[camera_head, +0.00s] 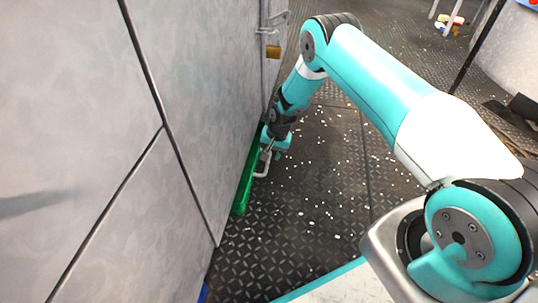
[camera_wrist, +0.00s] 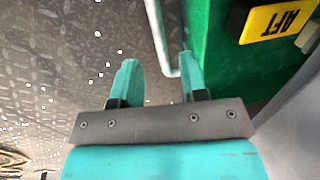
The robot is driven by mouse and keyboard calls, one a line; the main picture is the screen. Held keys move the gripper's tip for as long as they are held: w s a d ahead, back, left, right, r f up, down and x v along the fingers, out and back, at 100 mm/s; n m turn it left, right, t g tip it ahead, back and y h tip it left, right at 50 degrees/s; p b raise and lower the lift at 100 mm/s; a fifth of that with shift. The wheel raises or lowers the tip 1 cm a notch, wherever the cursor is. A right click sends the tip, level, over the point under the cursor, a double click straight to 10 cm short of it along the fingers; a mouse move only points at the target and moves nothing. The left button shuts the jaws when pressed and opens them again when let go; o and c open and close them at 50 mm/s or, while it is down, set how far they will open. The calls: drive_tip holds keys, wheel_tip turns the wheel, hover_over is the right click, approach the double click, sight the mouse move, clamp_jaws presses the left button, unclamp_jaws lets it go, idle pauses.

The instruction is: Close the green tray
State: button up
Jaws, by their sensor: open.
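The green tray (camera_head: 245,180) shows as a narrow green strip low along the grey wall, near the deck. Its pale bar handle (camera_head: 262,172) stands out on the deck side. In the wrist view the green tray (camera_wrist: 222,70) fills the right, with a yellow "AFT" label (camera_wrist: 276,21). The handle (camera_wrist: 157,30) runs down and bends toward the tray between my fingers. My gripper (camera_wrist: 158,75) is open, one finger on each side of the handle's line. I cannot tell whether either finger touches it. In the head view my gripper (camera_head: 270,150) is beside the tray's handle.
A grey panelled wall (camera_head: 100,130) fills the left. A brass padlock (camera_head: 273,51) hangs on a latch above. Small coloured items (camera_head: 449,24) lie far back.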

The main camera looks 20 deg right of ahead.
wheel_tip(320, 180, up, 13)
drive_tip(key=s+d+p, duration=0.1)
drive_tip(key=d+p, duration=0.1)
drive_tip(key=p, duration=0.4)
drive_tip(key=shift+s, duration=0.25)
